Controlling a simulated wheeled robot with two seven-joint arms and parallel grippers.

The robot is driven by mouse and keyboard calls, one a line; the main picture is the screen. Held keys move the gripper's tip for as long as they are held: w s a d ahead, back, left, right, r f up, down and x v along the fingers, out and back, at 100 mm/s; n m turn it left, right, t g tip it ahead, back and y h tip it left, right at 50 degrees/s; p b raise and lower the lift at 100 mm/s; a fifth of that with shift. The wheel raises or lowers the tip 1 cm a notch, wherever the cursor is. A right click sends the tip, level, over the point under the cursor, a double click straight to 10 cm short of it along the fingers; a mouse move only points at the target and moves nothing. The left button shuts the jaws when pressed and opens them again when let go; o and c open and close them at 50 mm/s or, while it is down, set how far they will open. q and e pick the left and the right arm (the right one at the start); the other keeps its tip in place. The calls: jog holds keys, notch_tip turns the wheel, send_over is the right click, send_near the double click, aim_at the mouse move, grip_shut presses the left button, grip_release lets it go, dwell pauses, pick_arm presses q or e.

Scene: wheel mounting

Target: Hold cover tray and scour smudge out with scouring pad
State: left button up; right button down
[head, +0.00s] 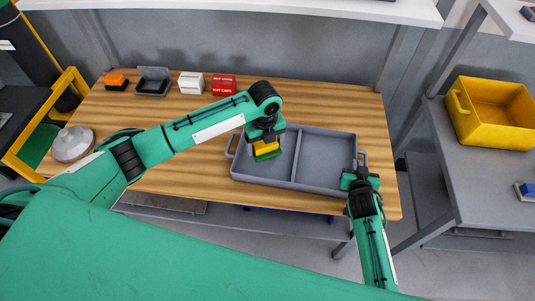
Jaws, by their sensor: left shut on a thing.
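The grey cover tray (325,159) lies on the wooden table, with two compartments split by a divider and a handle at each end. My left gripper (265,141) is shut on the scouring pad (266,151), yellow above and green below. It holds the pad over the left compartment; I cannot tell if the pad touches the tray floor. My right gripper (360,176) is at the tray's right end by the handle; its fingers are too hidden to tell open from shut. No smudge is visible; part of the left compartment is covered by the pad and gripper.
An orange block (116,82), an open grey box (153,80), a white box (190,83) and a red box (223,85) line the table's back edge. A grey dome (72,144) stands at the left. A yellow bin (493,112) sits on the right-hand table.

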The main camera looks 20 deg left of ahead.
pick_arm(q)
jog(key=shift+s, duration=0.1)
send_over(265, 164)
jog(key=shift+f, duration=3.15)
jog(key=shift+f, duration=0.7)
jog(key=shift+w, duration=0.2)
jog(key=shift+w+r, duration=0.15)
jog(key=shift+w, duration=1.5)
jog(key=shift+w+a, duration=0.2)
jog(key=shift+w, duration=1.85)
jog(key=shift+s+d+f, duration=0.1)
jog(key=shift+s+f, duration=0.1)
jog(key=shift+s, duration=0.9)
jog(key=shift+s+d+f, duration=0.1)
jog(key=shift+s+f, duration=0.05)
jog(key=shift+s, duration=2.7)
